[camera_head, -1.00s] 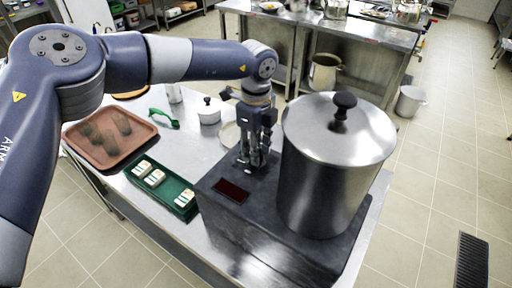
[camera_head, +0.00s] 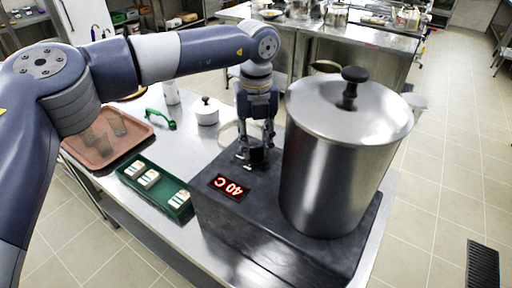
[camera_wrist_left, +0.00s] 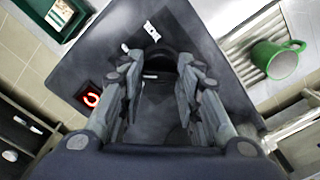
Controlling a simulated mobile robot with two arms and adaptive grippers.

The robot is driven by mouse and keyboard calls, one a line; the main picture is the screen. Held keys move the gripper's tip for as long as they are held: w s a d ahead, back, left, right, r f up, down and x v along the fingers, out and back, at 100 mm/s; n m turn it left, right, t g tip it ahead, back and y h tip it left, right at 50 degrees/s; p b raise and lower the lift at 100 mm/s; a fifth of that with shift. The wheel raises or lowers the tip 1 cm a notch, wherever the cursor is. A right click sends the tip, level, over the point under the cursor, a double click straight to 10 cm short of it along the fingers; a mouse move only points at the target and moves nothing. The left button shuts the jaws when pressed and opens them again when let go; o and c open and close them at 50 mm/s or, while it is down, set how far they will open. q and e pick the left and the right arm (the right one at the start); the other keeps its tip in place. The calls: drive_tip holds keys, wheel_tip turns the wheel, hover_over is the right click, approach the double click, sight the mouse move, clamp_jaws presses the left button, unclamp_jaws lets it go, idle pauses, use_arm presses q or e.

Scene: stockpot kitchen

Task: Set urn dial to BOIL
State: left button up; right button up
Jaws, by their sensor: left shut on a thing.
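The urn is a large steel pot (camera_head: 335,165) with a black-knobbed lid, standing on a dark base (camera_head: 225,205). A display (camera_head: 229,187) on the base is lit and reads 40 C in red, upside down in the head view. It also glows at the left of the left wrist view (camera_wrist_left: 91,99). My left gripper (camera_head: 253,156) points down at the base top, beside the pot. In the left wrist view its fingers are shut on the dark dial (camera_wrist_left: 160,64), which is partly hidden between them. A small white label (camera_wrist_left: 151,31) lies beyond it. My right gripper is out of view.
A green tray (camera_head: 135,180) with several small labelled blocks lies left of the base. A brown tray (camera_head: 85,150), a green-handled tool (camera_head: 158,118) and a small white lidded pot (camera_head: 207,115) stand farther back. A green mug (camera_wrist_left: 279,58) shows in the left wrist view.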

sight(256, 147)
use_arm(q)
drive_tip(key=m+b, duration=0.1)
drive_tip(key=m, duration=0.2)
drive_tip(key=shift+m, duration=0.3)
drive_tip(key=m, duration=0.3)
drive_tip(key=shift+m+b, duration=0.3)
drive_tip(key=shift+b, duration=0.05)
drive_tip(key=m, duration=0.5)
drive_tip(key=shift+r, duration=0.1)
drive_tip(key=shift+w+m, duration=0.1)
drive_tip(key=shift+m, duration=1.3)
drive_tip(key=o, duration=1.1)
drive_tip(key=shift+r, duration=0.1)
wheel_tip(256, 147, up, 12)
drive_tip(key=shift+f, duration=0.1)
